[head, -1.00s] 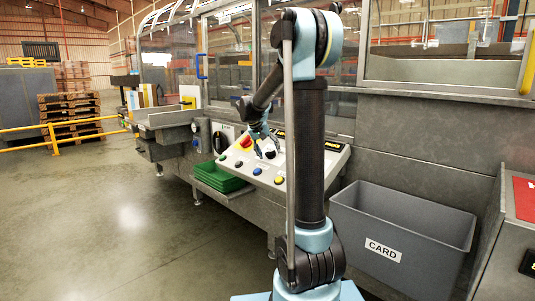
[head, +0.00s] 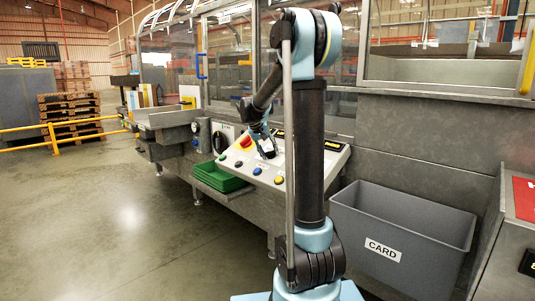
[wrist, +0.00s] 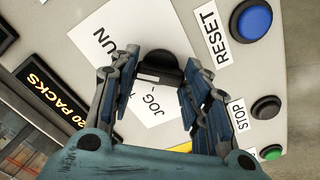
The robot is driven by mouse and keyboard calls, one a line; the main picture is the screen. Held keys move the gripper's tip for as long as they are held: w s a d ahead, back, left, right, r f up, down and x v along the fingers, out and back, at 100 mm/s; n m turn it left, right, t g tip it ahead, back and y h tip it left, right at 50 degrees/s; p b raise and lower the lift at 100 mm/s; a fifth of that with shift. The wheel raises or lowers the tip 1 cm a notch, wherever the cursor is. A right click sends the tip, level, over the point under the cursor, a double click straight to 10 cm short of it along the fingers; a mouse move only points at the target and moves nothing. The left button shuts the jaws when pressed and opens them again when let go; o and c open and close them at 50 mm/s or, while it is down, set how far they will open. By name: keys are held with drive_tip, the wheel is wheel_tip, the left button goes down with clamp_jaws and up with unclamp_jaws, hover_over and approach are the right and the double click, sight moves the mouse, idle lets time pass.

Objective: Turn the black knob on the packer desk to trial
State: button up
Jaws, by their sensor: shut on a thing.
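The black knob (wrist: 165,66) sits on a white label plate (wrist: 112,28) on the sloped packer desk (head: 308,170). In the wrist view it lies between the two blue-padded fingers of my gripper (wrist: 160,88), which is shut on it. "RUN" and "JOG" are readable on the plate; no "trial" mark is visible, and part of the plate is hidden by the knob and fingers. In the head view my gripper (head: 267,148) is down at the desk face, and my own arm hides part of the desk.
A blue RESET button (wrist: 251,20), a black STOP-labelled button (wrist: 266,108) and a green button (wrist: 271,153) lie right of the knob. A "20 PACKS" display (wrist: 58,92) is at left. A grey CARD bin (head: 400,225) stands right of the desk; green trays (head: 218,178) sit left.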

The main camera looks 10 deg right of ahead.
drive_tip(key=n, duration=0.4)
drive_tip(key=shift+a, duration=0.1)
drive_tip(key=shift+n, duration=2)
drive_tip(key=o, duration=1.1)
drive_tip(key=shift+f, duration=0.1)
drive_tip(key=shift+c, duration=0.2)
drive_tip(key=shift+r, duration=0.25)
drive_tip(key=v, duration=1.1)
drive_tip(key=shift+a+r, duration=0.2)
